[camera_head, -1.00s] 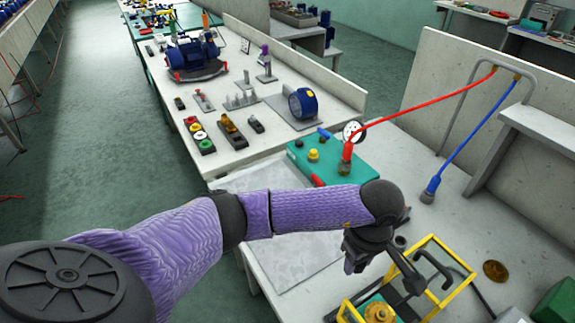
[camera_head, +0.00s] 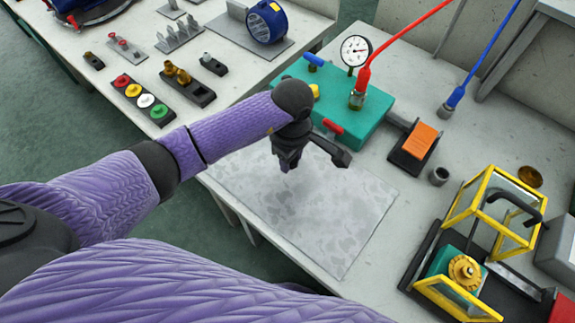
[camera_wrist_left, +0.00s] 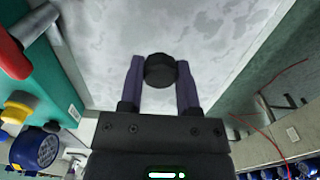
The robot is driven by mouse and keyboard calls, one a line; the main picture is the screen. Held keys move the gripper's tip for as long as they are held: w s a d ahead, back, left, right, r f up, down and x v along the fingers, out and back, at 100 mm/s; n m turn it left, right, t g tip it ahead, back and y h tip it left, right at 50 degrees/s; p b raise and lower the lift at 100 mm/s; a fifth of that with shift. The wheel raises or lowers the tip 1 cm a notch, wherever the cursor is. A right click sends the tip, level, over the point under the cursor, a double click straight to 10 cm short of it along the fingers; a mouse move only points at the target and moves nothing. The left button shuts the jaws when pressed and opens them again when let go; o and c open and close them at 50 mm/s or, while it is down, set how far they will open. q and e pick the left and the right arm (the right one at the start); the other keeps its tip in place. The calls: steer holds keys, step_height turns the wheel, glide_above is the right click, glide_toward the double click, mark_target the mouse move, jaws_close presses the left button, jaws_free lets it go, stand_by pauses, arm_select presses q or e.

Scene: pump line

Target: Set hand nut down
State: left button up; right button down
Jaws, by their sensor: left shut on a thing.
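The hand nut (camera_wrist_left: 160,71) is a dark, round, knurled-looking piece held between the fingertips in the left wrist view. My left gripper (camera_head: 289,165) is shut on it, above the far part of the grey mottled mat (camera_head: 340,235). The wrist view shows the same mat beyond the nut, and the gripper (camera_wrist_left: 160,85) with a finger on each side of it. In the head view the nut is hidden or too dark to tell from the fingers. My right gripper is not in view.
A teal block (camera_head: 370,110) with a red lever (camera_head: 333,127) and a gauge (camera_head: 355,50) stands behind the mat. An orange-topped block (camera_head: 421,141), a small dark cup (camera_head: 439,176) and a yellow-framed guard (camera_head: 495,205) are to the right. The mat's near part is clear.

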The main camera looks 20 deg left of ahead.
mark_target(291, 174)
arm_select(q)
step_height(291, 174, down, 4)
steer(key=shift+f+b, duration=0.15)
steer(key=shift+b, duration=0.45)
steer(key=o, duration=0.9)
step_height(291, 174, up, 12)
steer(key=p, duration=0.3)
steer(key=shift+f+p, duration=0.2)
steer(key=shift+p, duration=0.1)
steer(key=shift+a+r, duration=0.1)
steer(key=shift+r, duration=0.3)
